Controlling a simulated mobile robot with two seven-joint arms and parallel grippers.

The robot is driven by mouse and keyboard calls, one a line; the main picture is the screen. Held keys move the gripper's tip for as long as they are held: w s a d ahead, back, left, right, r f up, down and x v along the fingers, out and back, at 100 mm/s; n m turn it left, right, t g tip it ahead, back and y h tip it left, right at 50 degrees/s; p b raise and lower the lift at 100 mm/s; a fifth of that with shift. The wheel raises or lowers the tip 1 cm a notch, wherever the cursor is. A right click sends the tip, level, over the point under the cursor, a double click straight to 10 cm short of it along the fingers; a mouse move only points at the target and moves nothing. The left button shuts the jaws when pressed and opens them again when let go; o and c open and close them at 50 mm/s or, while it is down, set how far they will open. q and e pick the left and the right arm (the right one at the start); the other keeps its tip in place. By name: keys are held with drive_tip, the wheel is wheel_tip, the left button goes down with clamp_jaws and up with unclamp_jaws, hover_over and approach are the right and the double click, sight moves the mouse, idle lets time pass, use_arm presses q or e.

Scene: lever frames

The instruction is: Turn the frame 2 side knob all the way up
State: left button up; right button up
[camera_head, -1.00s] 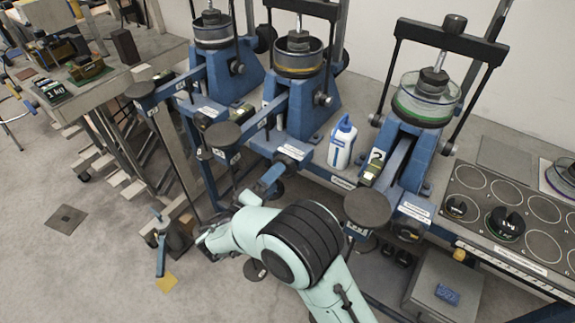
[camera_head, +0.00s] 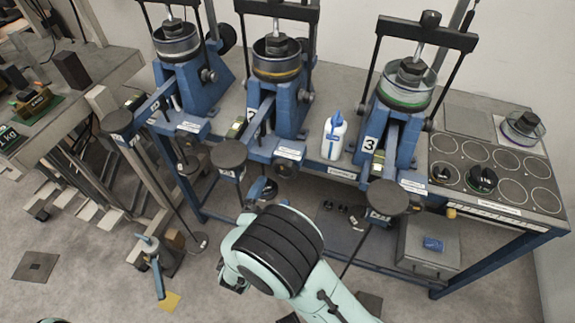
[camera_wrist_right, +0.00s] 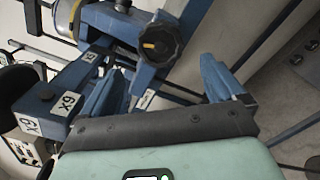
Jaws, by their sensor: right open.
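Three blue lever frames stand on the bench in the head view. The middle one, which I take as frame 2 (camera_head: 262,105), has a small dark side knob (camera_head: 305,96) on its right side. The right-hand frame bears a "3" label. In the wrist view a black knob (camera_wrist_right: 160,43) with a yellow mark sits on a blue frame beyond my fingers; I cannot tell for sure which frame. My right gripper (camera_wrist_right: 168,82) is open and empty, its blue fingers apart and short of that knob. In the head view my forearm mostly hides this gripper. My left gripper is not in view.
A white bottle (camera_head: 334,137) stands between the middle and right frames. Round dark pads (camera_head: 229,154) on lever ends jut over the bench front. A plate with ringed spots (camera_head: 510,185) lies right. A grey box (camera_head: 428,245) stands below.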

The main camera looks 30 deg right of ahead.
sight(283, 173)
drive_tip(key=x, duration=0.9)
drive_tip(key=shift+d+p, duration=0.2)
drive_tip(key=shift+p, duration=0.1)
drive_tip(key=shift+w+d, duration=0.1)
drive_tip(key=c, duration=0.3)
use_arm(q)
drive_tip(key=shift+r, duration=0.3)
use_arm(e)
drive_tip(key=shift+f, duration=0.1)
drive_tip(key=c, duration=1)
drive_tip(key=m+b, duration=0.7)
drive_tip(key=shift+d+f, duration=0.15)
drive_tip(key=shift+f, duration=0.1)
drive_tip(key=shift+c, duration=0.4)
drive_tip(key=m+b, duration=0.4)
drive_tip(key=shift+r+b, duration=0.15)
drive_tip(key=shift+b, duration=0.25)
drive_tip(key=o, duration=1.4)
drive_tip(key=shift+r, duration=0.15)
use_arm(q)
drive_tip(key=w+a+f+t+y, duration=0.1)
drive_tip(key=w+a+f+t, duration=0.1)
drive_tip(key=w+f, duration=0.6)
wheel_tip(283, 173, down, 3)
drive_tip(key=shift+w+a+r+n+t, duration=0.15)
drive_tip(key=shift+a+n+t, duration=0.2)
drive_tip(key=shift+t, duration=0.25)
